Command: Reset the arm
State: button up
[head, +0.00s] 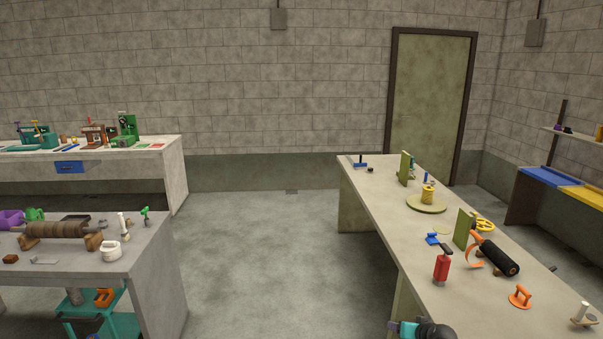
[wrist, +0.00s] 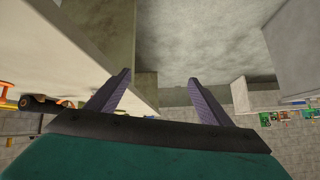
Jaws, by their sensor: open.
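My gripper (wrist: 158,80) shows in the wrist view with its two purple-grey fingers spread wide apart. Nothing is between the fingers; grey floor and the foot of a wall show past them. In the wrist view the room appears upside down, and a pale bench (wrist: 60,40) runs close along the left side. In the head view a teal and black part of my arm shows at the bottom edge, beside the near end of the right bench (head: 400,215). The fingers cannot be made out in the head view.
The right bench holds a red extinguisher-like bottle (head: 442,264), a black roller (head: 499,257), a yellow spool (head: 428,194) and an orange handle (head: 520,297). A grey bench (head: 140,255) stands at left, and another bench (head: 165,160) behind it. The floor (head: 265,260) between them is clear.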

jog(key=s+a+f+n+g, duration=0.1)
jog(key=s+a+f+g, duration=0.45)
jog(key=s+a, duration=0.3)
jog(key=s+a+f+n+g, duration=0.1)
jog(key=s+a+f+g, duration=0.4)
jog(key=s+a, duration=0.4)
jog(key=s+f+g+b, duration=0.2)
jog(key=s+f+b, duration=0.4)
jog(key=s+f, duration=0.6)
jog(key=s+f+g+b, duration=0.3)
jog(key=s+f+b, duration=0.4)
jog(key=s+f, duration=0.6)
notch_tip(320, 180, down, 7)
jog(key=shift+a+f, duration=0.2)
jog(key=shift+a, duration=0.1)
